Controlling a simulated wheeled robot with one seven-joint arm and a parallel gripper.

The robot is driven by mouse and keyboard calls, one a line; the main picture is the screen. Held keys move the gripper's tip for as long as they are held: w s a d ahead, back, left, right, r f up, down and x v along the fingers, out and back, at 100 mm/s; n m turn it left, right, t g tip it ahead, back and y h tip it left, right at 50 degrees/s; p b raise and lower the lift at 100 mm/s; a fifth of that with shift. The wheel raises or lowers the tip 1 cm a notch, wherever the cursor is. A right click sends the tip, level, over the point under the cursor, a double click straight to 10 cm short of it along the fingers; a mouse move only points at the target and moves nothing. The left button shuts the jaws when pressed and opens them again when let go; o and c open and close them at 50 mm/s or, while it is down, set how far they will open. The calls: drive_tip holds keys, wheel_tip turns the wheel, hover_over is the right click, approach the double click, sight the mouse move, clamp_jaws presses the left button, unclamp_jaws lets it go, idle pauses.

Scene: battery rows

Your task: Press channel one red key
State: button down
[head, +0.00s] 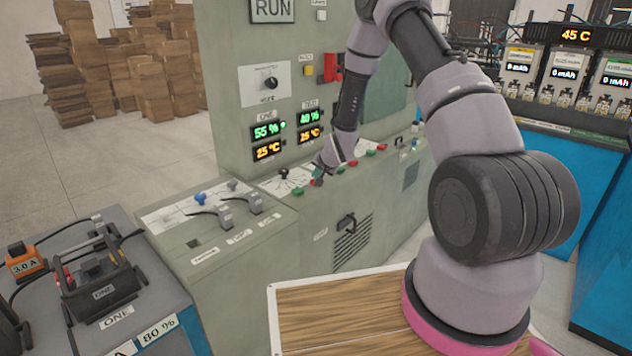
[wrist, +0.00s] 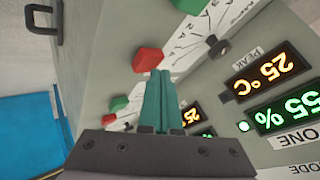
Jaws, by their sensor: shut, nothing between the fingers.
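The red key (wrist: 149,60) that appears to belong to channel one sits on the sloped console ledge, between a green key (wrist: 194,6) and my fingertips in the wrist view. My gripper (wrist: 159,76) is shut and empty, its teal fingers pointing at the ledge. Its tips look right beside the red key; whether they touch it I cannot tell. In the head view my gripper (head: 318,172) is over the ledge, close to the red key, which is partly hidden there. The nearby green key also shows in the head view (head: 298,190).
More green and red keys (wrist: 108,119) sit farther along the ledge. A black pointer knob (wrist: 217,46) is near the keys. Lit displays for channel one (head: 266,131) stand on the panel above. A lower desk with levers (head: 222,212) is at the left.

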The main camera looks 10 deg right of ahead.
drive_tip(key=shift+f, duration=0.4)
idle(0.4)
drive_tip(key=shift+r, duration=0.85)
drive_tip(key=shift+r, duration=2.5)
